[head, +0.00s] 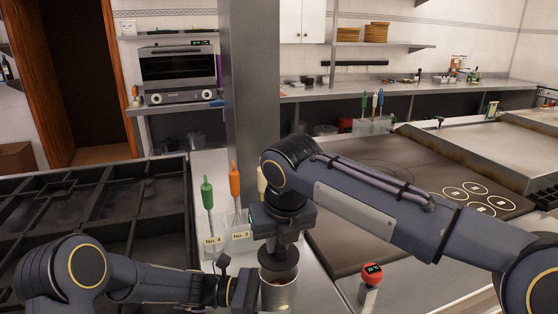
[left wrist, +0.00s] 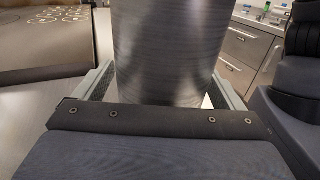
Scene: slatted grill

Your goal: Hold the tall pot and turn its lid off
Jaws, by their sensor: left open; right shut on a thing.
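The tall pot (head: 279,298) is a silver metal cylinder standing at the bottom middle of the head view. It fills the upper middle of the left wrist view (left wrist: 170,45). My left gripper (head: 252,288) is open at the pot's left side. In the left wrist view its two fingers lie on either side of the pot's lower part. My right gripper (head: 280,243) points down above the pot, shut on the dark round lid (head: 279,264). The lid is over the pot's mouth; part of the opening shows below its front edge. The fingers' grip on it is mostly hidden.
Clear bins with a green-handled tool (head: 207,193) and an orange-handled tool (head: 234,180) stand just behind the pot. A red-topped device (head: 371,276) stands to the right. Black grill grates (head: 130,205) lie left; a steel column (head: 252,80) rises behind.

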